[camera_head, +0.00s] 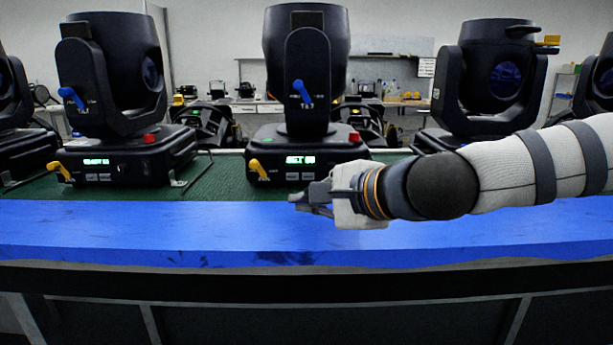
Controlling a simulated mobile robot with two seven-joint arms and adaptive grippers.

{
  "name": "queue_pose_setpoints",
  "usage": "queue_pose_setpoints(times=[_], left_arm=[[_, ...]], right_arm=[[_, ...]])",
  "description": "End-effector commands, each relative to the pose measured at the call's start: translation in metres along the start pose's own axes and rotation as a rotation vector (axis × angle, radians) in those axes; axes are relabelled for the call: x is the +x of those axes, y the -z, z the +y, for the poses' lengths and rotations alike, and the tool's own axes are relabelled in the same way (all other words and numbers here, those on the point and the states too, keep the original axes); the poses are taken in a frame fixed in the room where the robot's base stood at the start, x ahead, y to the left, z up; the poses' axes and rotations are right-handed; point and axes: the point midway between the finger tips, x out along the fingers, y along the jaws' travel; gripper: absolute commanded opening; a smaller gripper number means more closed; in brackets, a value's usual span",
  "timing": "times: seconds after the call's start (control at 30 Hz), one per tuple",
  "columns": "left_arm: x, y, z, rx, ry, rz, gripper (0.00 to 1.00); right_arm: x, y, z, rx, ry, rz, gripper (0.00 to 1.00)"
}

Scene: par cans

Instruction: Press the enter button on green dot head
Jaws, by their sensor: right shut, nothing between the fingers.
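Black moving heads stand in a row on the bench. The middle head (306,100) has a lit green display (301,160), a yellow lever, a blue lever and a red block on its base. Small pale buttons (298,176) sit just below its display; their labels are too small to read. My left gripper is not in view.
The left head (110,90) also has a lit display and buttons. Another head (487,80) stands behind my right arm. More heads show at both picture edges. The blue front edge (130,225) of the bench is clear on the left. Green matting lies under the heads.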

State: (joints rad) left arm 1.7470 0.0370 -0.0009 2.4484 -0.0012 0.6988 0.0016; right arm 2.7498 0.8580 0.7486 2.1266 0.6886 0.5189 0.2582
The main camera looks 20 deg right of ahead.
Motion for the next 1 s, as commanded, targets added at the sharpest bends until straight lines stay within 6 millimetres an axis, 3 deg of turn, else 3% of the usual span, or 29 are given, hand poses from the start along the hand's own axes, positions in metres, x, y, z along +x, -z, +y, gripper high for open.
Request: queue_pose_setpoints(times=[0.47, 0.6, 1.0], left_arm=[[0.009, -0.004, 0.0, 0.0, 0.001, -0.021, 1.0], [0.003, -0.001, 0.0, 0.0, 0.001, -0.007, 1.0], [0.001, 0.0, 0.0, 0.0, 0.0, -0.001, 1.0]], right_arm=[[0.042, 0.031, -0.029, 0.0, -0.001, 0.003, 0.0], [0.052, 0.038, -0.04, -0.002, 0.001, 0.002, 0.0], [0.061, 0.045, -0.044, 0.0, 0.0, 0.001, 0.0]])
